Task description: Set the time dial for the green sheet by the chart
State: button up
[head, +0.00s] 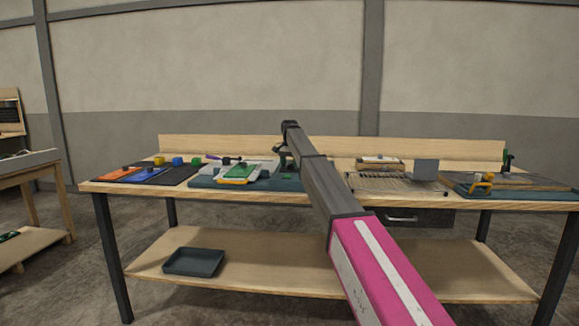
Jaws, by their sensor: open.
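A green sheet (240,171) lies on a pale stack with a yellow edge, on a teal board (205,184) left of centre on the bench. My arm reaches from the bottom right across the bench. My gripper (283,161) appears as a small dark shape under the arm's far end, over the teal board's right part. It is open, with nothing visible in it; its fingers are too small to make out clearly. A small green piece (287,178) lies on the board just below it. I cannot make out the time dial or the chart; my arm hides part of the bench.
Orange and blue sheets (146,173) lie on dark mats at the left. Several coloured blocks (177,161) stand behind. A dark tray (194,262) sits on the lower shelf.

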notch_tip(320, 180, up, 10)
jog(key=shift+r, duration=0.2)
dwell(0.4)
